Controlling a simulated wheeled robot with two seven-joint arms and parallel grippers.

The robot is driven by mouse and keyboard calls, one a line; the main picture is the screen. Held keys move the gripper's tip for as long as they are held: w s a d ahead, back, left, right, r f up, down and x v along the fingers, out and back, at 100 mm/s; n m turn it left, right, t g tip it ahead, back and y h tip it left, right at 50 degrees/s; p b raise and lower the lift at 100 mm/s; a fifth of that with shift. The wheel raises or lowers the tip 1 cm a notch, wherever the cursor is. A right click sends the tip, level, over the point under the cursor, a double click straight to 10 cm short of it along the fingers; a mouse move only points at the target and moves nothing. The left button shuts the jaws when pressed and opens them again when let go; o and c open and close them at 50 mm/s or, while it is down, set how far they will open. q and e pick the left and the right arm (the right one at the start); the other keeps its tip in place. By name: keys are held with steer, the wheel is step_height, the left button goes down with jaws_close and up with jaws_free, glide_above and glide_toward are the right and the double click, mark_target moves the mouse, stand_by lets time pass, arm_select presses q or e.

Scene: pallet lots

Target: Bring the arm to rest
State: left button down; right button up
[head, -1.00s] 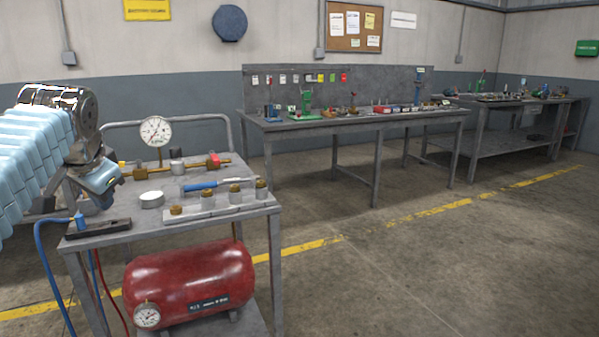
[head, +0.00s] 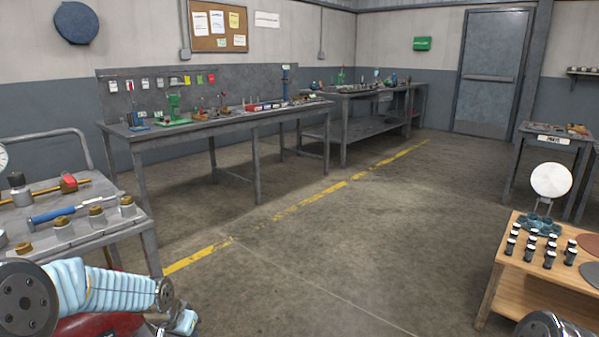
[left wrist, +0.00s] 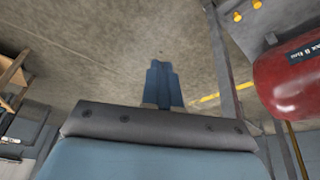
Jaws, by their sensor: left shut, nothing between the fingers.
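My left arm (head: 100,287) shows at the lower left of the head view, its light blue sleeve level and low beside the near cart. My left gripper (head: 184,322) is at its end, partly cut off by the bottom edge. In the left wrist view the left gripper (left wrist: 162,70) has its blue fingers together, with nothing between them and bare floor beyond. My right gripper is not in view; only a dark rounded part, likely of my right arm, shows at the bottom right of the head view.
The grey cart (head: 120,237) with fittings is just behind my left arm; a red tank (left wrist: 285,75) is on its lower shelf. Workbenches (head: 225,118) line the back. A wooden table (head: 505,287) with several dark jars stands at right. The middle floor is clear.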

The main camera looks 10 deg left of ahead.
arm_select(q)
steer(key=s+d+f+g+h, duration=0.1)
steer(key=s+d+f+h, duration=0.15)
steer(key=d+f, duration=0.75)
steer(key=s+d+f+n+g, duration=0.1)
steer(key=s+d+f, duration=0.5)
steer(key=s, duration=0.3)
steer(key=s+d+f+n+g, duration=0.1)
steer(key=s+d+f, duration=0.6)
steer(key=s+d, duration=0.2)
steer(key=shift+g+h, duration=0.3)
steer(key=shift+h, duration=0.15)
steer(key=shift+d, duration=0.1)
